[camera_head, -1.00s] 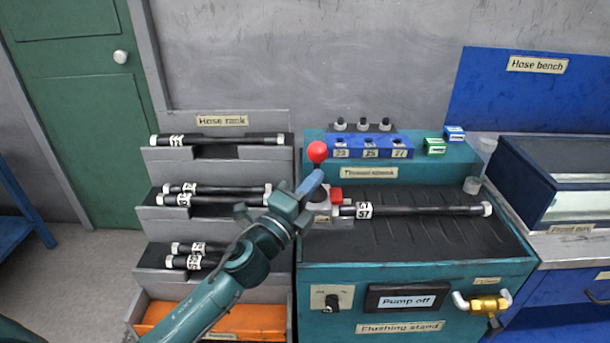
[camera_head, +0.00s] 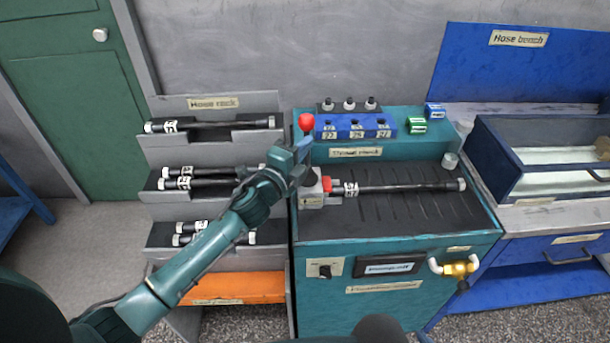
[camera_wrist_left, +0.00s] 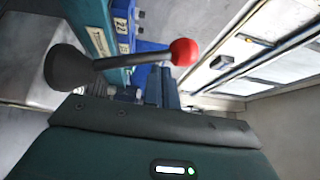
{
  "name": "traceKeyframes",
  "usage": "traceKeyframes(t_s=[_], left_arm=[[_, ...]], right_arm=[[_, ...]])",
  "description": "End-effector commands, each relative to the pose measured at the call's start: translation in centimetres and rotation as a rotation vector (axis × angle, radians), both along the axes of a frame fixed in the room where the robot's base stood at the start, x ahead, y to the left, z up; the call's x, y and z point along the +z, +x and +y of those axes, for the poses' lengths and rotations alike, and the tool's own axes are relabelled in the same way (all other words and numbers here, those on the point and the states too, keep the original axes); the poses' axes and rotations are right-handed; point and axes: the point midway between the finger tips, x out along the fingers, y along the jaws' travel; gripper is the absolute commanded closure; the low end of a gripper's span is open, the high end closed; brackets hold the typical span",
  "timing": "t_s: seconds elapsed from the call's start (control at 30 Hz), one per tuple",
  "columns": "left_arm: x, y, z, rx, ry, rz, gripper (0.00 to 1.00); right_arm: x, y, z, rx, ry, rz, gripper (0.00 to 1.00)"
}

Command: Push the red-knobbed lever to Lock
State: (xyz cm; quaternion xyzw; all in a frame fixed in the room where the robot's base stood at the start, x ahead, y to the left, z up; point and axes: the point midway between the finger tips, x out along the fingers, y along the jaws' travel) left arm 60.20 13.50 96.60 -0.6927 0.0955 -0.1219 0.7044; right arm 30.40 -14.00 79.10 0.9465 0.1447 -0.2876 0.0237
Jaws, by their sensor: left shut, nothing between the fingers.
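The lever's red knob (camera_head: 306,122) stands above the left end of the flushing stand, beside the blue numbered block. In the left wrist view the knob (camera_wrist_left: 184,52) sits on a thin dark rod (camera_wrist_left: 125,60) that ends in a black cone-shaped boot (camera_wrist_left: 68,68). My left gripper (camera_head: 304,150) is shut and empty, just below the knob in the head view, and covers the rod there. I cannot tell whether its fingers touch the rod. The lever's white block (camera_head: 312,200) is partly hidden by the gripper. No Lock mark is legible. My right gripper does not show.
A black hose (camera_head: 400,188) with a red piece (camera_head: 327,184) at its left end lies on the stand. The hose rack (camera_head: 212,148) is at left, a blue bin (camera_head: 490,165) at right.

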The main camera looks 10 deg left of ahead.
Motion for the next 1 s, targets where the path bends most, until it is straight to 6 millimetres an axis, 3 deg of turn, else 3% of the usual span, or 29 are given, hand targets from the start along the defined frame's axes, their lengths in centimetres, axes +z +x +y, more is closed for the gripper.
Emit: traceKeyframes(t_s=[1.0], left_arm=[[0.44, 0.86, 0.43, 0.005, 0.001, -0.004, 1.00]], right_arm=[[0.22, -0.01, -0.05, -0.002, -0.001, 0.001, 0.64]])
